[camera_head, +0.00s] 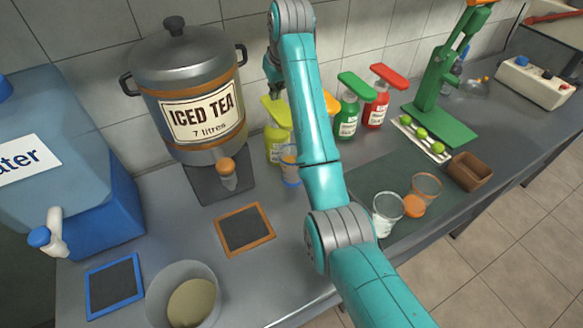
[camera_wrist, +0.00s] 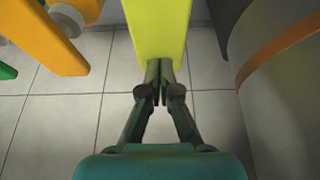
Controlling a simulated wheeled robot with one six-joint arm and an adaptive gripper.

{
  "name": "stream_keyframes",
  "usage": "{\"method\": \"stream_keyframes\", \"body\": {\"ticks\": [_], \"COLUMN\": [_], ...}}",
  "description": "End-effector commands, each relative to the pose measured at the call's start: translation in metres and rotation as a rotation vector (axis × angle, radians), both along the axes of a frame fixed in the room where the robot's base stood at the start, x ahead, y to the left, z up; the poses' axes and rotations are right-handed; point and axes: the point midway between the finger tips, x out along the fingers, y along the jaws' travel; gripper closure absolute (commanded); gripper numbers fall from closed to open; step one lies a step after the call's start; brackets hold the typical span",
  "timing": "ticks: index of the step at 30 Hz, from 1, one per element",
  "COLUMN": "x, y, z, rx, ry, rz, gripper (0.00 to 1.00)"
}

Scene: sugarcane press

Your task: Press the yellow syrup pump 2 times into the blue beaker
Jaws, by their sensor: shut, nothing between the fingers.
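The yellow syrup pump (camera_head: 276,143) stands on the counter right of the iced tea urn, its flat yellow head (camera_wrist: 158,32) filling the upper middle of the wrist view. A clear beaker with blue marking (camera_head: 290,168) stands in front of it, partly hidden by my arm; its contents are unclear. My gripper (camera_head: 273,88) is just above the pump head, pointing down. In the wrist view its fingertips (camera_wrist: 160,72) are together and empty, over the head's near end. I cannot tell whether they touch it.
An orange pump (camera_head: 331,103) is mostly behind my arm; green (camera_head: 348,115) and red (camera_head: 377,105) pumps stand further right. The iced tea urn (camera_head: 190,90) is close on the left. Glasses (camera_head: 386,213) stand on a dark mat to the right.

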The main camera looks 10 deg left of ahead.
Motion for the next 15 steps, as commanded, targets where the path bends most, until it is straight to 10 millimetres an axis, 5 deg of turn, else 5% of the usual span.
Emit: {"method": "stream_keyframes", "body": {"ticks": [15], "x": [0.000], "y": [0.000], "z": [-0.016], "rx": [-0.001], "ry": [0.002], "rz": [0.000], "gripper": [1.00]}}
